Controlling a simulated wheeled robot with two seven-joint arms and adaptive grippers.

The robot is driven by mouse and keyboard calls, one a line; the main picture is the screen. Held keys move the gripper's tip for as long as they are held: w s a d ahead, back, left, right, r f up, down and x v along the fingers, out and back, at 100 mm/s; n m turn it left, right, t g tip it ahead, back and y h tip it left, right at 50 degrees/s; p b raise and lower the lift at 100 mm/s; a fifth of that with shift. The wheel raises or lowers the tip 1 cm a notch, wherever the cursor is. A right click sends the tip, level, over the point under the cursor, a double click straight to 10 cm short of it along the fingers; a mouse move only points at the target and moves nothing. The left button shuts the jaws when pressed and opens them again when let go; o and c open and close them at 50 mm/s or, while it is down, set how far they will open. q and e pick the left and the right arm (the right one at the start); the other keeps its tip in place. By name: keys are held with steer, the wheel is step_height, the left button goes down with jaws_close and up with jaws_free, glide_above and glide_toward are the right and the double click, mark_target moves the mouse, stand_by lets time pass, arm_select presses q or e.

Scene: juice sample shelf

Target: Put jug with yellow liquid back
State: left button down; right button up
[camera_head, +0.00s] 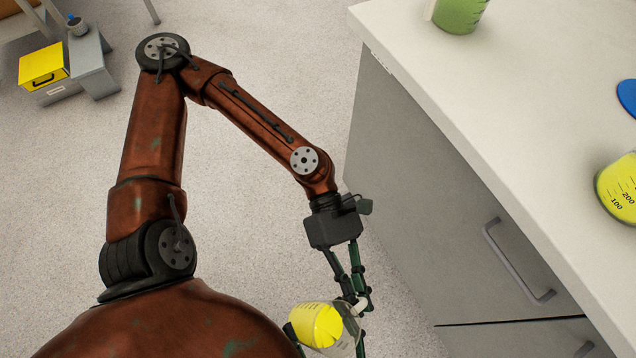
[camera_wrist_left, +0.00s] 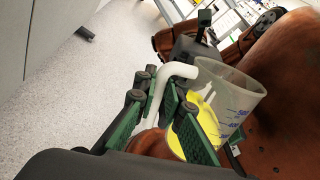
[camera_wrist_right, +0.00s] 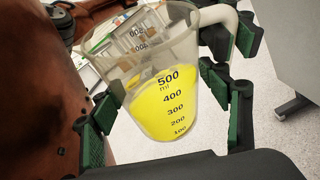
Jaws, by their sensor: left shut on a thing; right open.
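The clear jug with yellow liquid (camera_head: 318,326) is in the air beside the counter, low in the head view. It is tilted, with the liquid surface slanted against its marks. My left gripper (camera_head: 356,302) is shut on its white handle (camera_wrist_left: 165,82). The jug's clear wall also shows in the left wrist view (camera_wrist_left: 232,88). In the right wrist view the jug (camera_wrist_right: 165,105) sits between the spread fingers of my open right gripper (camera_wrist_right: 168,118). I cannot tell whether those fingers touch it. Most of my right gripper is hidden in the head view.
The white counter (camera_head: 500,100) is at the right, with grey drawers (camera_head: 430,220) and a protruding handle (camera_head: 515,265). On it stand a green-liquid container (camera_head: 460,14), a yellow-green jug (camera_head: 618,190) and a blue disc (camera_head: 627,94). A yellow box (camera_head: 42,64) is far left. Open floor lies between.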

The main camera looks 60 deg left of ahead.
steer(key=shift+c, duration=0.2)
steer(key=c, duration=1.3)
arm_select(q)
steer(key=c, duration=1.9)
jaws_free()
steer(key=shift+c, duration=0.2)
arm_select(e)
steer(key=shift+o, duration=0.2)
